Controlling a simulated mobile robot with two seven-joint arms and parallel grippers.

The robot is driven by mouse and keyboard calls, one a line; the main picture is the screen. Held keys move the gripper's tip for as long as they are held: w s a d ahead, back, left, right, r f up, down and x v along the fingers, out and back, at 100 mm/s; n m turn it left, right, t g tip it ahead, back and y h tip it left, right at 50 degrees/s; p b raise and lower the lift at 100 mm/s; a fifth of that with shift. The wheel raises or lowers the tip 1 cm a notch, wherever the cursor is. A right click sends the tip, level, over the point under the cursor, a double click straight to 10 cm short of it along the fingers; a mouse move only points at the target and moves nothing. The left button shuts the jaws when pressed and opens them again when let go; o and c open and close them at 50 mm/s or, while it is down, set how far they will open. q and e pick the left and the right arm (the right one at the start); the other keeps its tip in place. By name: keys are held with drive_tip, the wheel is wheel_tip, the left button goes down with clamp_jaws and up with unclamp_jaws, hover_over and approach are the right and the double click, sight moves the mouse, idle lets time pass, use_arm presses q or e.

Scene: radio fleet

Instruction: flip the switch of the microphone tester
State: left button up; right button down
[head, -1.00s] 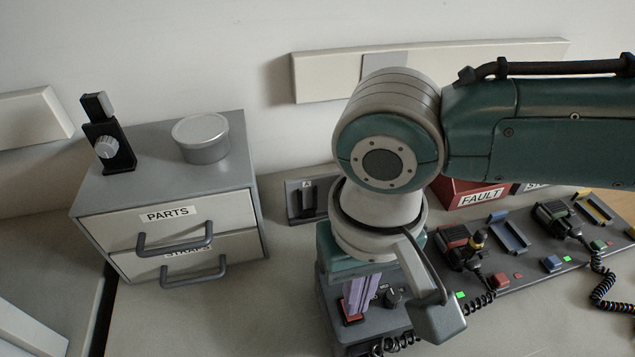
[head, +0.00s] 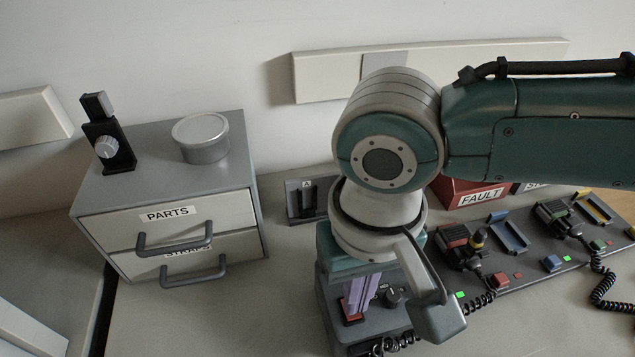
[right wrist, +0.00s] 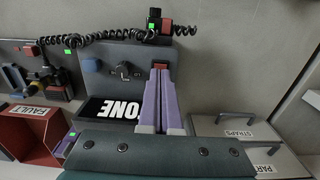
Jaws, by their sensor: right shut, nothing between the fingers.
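The microphone tester is a dark grey box (head: 373,325), partly hidden under my right arm in the head view. It also shows in the right wrist view (right wrist: 128,55), with a black label plate (right wrist: 105,109) reading "ONE" where visible. Its red switch (head: 351,319) is at the left of the top face; the switch also shows in the right wrist view (right wrist: 160,66). My right gripper (head: 356,308) has lilac fingers, shut and empty, pointing down at the switch. In the right wrist view the fingertips (right wrist: 161,74) overlap the switch's edge; I cannot tell whether they touch. My left gripper is out of view.
A dark knob (head: 392,297) sits beside the switch. A radio rack (head: 520,263) with coiled cords lies to the right, before a red FAULT bin (head: 478,197). A grey drawer cabinet (head: 165,190) stands left. Bare bench (head: 225,315) lies between cabinet and tester.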

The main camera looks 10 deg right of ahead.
drive_tip(key=shift+f+b, duration=0.35)
drive_tip(key=shift+f, duration=0.15)
drive_tip(key=shift+f, duration=0.4)
idle(0.4)
drive_tip(key=shift+r, duration=0.1)
wheel_tip(320, 180, up, 4)
drive_tip(key=p, duration=0.4)
wheel_tip(320, 180, up, 3)
drive_tip(key=p, duration=0.3)
drive_tip(key=shift+p, duration=0.35)
